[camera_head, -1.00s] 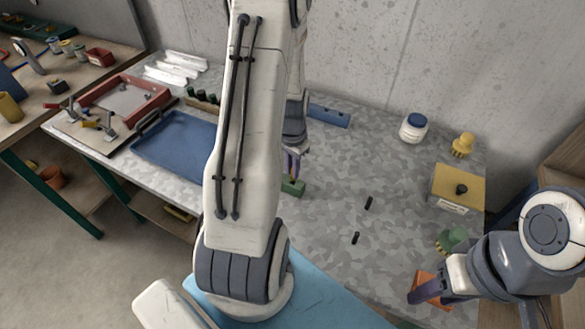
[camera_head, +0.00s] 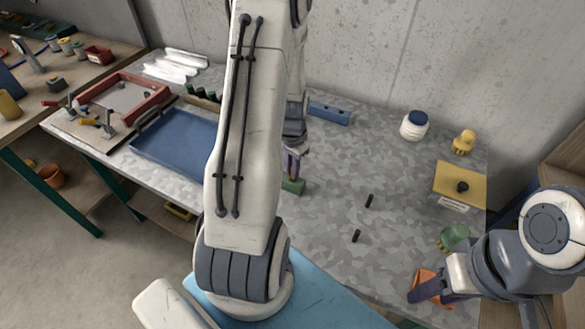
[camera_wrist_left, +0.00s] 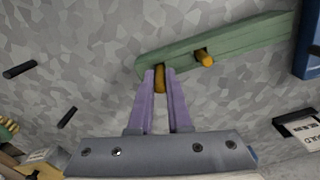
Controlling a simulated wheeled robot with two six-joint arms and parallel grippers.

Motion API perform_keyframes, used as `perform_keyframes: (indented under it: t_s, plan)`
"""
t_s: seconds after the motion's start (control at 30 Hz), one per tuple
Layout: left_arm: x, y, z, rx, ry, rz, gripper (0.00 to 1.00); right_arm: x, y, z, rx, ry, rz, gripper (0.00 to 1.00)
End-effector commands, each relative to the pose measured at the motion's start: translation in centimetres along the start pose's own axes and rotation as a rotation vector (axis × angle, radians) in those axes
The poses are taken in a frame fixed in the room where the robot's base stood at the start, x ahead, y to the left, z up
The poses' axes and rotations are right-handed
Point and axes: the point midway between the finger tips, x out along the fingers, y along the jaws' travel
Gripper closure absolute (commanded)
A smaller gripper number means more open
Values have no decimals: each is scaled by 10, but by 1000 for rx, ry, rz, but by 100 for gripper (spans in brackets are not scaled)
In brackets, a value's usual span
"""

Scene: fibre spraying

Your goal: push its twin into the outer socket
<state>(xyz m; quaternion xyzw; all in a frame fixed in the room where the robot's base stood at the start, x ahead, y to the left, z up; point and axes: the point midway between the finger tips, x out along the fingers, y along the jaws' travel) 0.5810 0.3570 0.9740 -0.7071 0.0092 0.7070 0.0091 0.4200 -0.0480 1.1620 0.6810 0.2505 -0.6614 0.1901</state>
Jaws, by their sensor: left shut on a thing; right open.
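A green bar (camera_head: 294,186) lies on the speckled table, partly hidden behind my left arm. It shows more fully in the left wrist view (camera_wrist_left: 240,38). One yellow peg (camera_wrist_left: 205,57) stands out of the bar, away from its end. My left gripper (camera_wrist_left: 160,76) is shut on a second yellow peg (camera_wrist_left: 160,84) at the bar's near end, where the outer socket would be. The fingers hide how deep this peg sits. In the head view my left gripper (camera_head: 292,163) is just above the bar. My right gripper (camera_head: 418,294) is open at the lower right, by an orange block (camera_head: 430,284).
Two short black pins (camera_head: 369,201) (camera_head: 356,237) lie on open table. A blue bar (camera_head: 330,114) lies behind. A yellow box (camera_head: 460,182), a green object (camera_head: 453,236) and a white jar (camera_head: 414,126) stand right. A blue tray (camera_head: 180,145) is left.

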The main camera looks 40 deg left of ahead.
Motion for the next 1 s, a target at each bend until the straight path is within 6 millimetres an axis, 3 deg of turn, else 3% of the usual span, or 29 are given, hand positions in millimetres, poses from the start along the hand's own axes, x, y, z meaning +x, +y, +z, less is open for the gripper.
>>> perform_keyframes:
  t_s: [0.73,0.77,0.83,0.87,1.0]
  plan:
    - [20,0,0,0,0,0,100,15,1,1,0,0,0,49]
    - [20,0,0,0,1,0,80,14,1,1,0,0,0,49]
    - [19,0,0,0,1,0,53,14,1,1,0,0,0,49]
    - [19,0,0,0,0,0,49,14,1,1,0,0,0,49]
    - [19,0,0,0,0,0,49,14,1,1,0,0,0,49]
